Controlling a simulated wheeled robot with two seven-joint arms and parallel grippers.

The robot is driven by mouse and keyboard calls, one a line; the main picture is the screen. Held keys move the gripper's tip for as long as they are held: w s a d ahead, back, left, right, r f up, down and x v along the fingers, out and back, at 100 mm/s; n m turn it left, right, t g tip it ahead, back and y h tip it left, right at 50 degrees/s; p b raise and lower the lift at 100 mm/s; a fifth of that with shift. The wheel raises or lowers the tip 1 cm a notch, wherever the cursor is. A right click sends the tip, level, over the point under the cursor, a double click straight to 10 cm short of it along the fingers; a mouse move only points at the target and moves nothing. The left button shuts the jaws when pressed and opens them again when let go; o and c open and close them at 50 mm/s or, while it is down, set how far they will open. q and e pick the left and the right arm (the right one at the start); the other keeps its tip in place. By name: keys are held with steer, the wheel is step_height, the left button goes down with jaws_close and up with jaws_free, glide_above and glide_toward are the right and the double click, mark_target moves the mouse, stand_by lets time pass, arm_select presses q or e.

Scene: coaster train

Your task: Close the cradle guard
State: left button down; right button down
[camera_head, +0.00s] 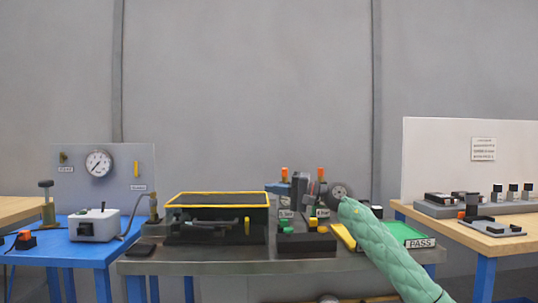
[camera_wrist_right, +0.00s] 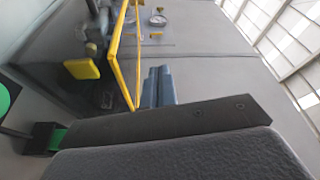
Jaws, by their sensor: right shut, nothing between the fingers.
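A yellow-framed, dark-bodied box (camera_head: 172,207) stands on the middle bench, with a dark bar across its front; I take its yellow frame (camera_head: 217,193) to be the cradle guard. A slanted yellow frame also shows in the right wrist view (camera_wrist_right: 114,50); I cannot tell surely how far the guard stands open. My right arm, in a green sleeve, comes in from the lower right. My right gripper (camera_head: 276,188) is shut and empty, pointing left, to the right of the box and apart from it in the picture. Its outline merges with the fixtures behind. My left gripper is out of view.
Orange-topped posts (camera_head: 320,173), small coloured blocks and a green PASS pad (camera_head: 419,243) crowd the bench right of the box. A blue table (camera_head: 90,250) with a gauge panel (camera_head: 130,170) stands left. A wooden table (camera_head: 480,240) with small parts stands right.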

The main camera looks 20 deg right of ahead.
steer(key=v, duration=0.7)
steer(key=shift+s+d, duration=0.2)
steer(key=shift+d, duration=0.15)
